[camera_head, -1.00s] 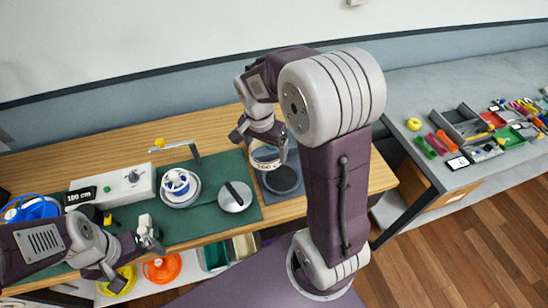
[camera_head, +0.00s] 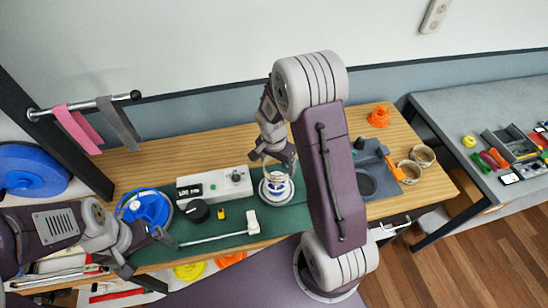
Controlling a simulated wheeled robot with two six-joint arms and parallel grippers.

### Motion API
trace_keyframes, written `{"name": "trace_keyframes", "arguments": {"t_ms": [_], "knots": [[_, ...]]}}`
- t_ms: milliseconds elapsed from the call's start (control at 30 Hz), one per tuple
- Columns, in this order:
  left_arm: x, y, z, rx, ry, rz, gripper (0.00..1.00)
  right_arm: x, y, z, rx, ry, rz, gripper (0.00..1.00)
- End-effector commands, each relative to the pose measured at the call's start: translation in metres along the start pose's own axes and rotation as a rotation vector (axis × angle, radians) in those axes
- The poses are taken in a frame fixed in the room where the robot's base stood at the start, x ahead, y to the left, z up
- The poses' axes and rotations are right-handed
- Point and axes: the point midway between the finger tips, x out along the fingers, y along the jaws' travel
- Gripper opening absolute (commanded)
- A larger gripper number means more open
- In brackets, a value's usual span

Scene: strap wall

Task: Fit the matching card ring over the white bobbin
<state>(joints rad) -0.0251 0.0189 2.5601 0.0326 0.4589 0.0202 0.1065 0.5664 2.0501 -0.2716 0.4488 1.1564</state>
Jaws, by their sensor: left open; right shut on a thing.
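The white bobbin (camera_head: 284,197) stands on the green mat, with a blue band showing on it. My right gripper (camera_head: 275,163) is above the bobbin, shut on a pale card ring (camera_head: 268,172). The ring is at the bobbin's top; I cannot tell whether it is around the bobbin or just above it. Two other card rings, one nearer (camera_head: 408,172) and one farther (camera_head: 422,155), stand at the right end of the wooden table. My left gripper (camera_head: 146,258) is open and empty at the mat's front left, below a blue spool (camera_head: 146,207).
A white box with a dial (camera_head: 214,186) and a black knob (camera_head: 197,211) are left of the bobbin. A pale rod (camera_head: 212,239) lies across the front of the mat. A grey tray (camera_head: 372,158) and an orange object (camera_head: 378,116) are at the right.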

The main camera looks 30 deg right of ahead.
Motion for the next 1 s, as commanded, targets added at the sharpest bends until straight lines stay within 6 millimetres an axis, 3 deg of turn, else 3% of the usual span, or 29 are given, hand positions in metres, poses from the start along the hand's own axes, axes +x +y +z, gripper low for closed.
{"name": "trace_keyframes", "arguments": {"t_ms": [367,1000], "knots": [[0.011,0.000,0.001,0.000,0.000,0.000,1.00,0.013,0.000,0.002,0.000,0.000,0.000,0.50],[0.057,-0.001,0.006,0.000,0.000,0.000,1.00,0.075,0.000,0.011,0.000,0.000,0.000,0.50]]}}
